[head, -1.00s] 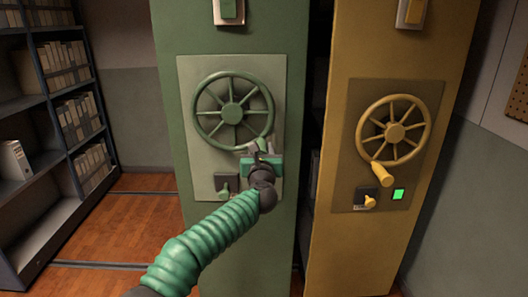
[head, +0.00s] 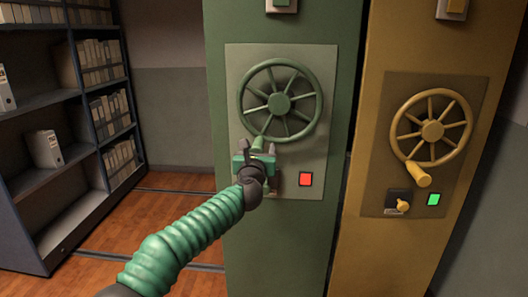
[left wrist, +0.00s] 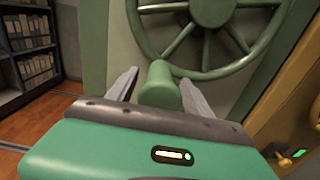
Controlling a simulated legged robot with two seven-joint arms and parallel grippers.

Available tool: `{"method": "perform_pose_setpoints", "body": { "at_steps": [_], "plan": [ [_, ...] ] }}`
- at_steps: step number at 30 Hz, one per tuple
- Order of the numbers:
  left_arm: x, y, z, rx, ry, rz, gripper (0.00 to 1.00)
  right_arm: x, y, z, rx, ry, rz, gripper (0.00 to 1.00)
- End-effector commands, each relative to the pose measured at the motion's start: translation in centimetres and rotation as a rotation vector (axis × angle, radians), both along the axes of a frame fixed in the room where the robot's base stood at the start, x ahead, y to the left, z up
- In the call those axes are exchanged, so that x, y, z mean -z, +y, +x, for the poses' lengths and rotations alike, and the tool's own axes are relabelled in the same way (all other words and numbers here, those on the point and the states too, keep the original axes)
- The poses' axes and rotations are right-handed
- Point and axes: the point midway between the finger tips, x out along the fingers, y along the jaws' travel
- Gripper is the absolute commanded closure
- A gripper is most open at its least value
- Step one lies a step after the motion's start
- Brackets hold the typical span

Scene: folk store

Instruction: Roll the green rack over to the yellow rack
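The green rack (head: 285,235) stands left of the yellow rack (head: 385,250), with a narrow dark gap between them. Its spoked green wheel (head: 280,101) has a crank handle (head: 258,144) at its lower left. My left gripper (head: 257,149) is at this handle. In the left wrist view, the handle (left wrist: 160,86) stands between the two spread fingers (left wrist: 158,82), with slim gaps beside it, so the gripper looks open around it. A red light (head: 306,179) shows on the green rack's panel. The lever beside it is hidden by my gripper. My right gripper is out of view.
The yellow rack has its own wheel (head: 432,130), a small lever (head: 402,205) and a green light (head: 433,199). A dark shelf with binders (head: 120,180) stands at the left. Floor rails (head: 150,258) cross the wooden floor, which is clear left of the green rack.

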Motion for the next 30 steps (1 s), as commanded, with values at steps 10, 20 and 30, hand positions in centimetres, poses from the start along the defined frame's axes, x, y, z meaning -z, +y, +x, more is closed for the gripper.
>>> {"method": "perform_pose_setpoints", "body": {
  "at_steps": [10, 20, 30],
  "plan": [
    [-0.3, -0.1, -0.1, 0.002, -0.004, 0.000, 0.35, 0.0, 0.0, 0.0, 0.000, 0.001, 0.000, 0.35],
    [0.0, -0.1, -1.2, 0.002, -0.007, 0.000, 0.35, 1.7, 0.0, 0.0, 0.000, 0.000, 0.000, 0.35],
    [0.0, 0.0, -4.4, 0.002, -0.007, 0.001, 0.35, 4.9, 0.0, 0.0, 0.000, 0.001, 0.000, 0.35]
  ]
}}
